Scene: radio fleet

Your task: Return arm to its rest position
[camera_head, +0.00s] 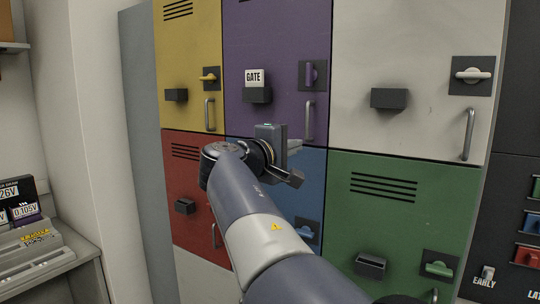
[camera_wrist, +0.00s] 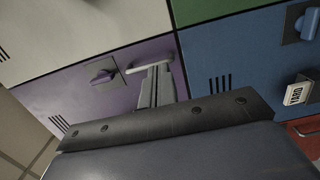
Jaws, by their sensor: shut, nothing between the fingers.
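My arm reaches up from the bottom of the head view to a bank of coloured lockers. In the wrist view, which looks turned over, the gripper (camera_wrist: 157,85) is shut and empty. Its fingers overlap the picture of the purple locker's pale bar handle (camera_wrist: 150,53); I cannot tell whether they touch it.
Yellow (camera_head: 190,55), white (camera_head: 420,40), red (camera_head: 185,165) and green (camera_head: 400,210) lockers surround it, with protruding latches and handles. A GATE tag (camera_head: 254,77) sits in the purple locker's holder; a YARD tag (camera_wrist: 294,95) is at the blue one. A shelf (camera_head: 50,260) stands left.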

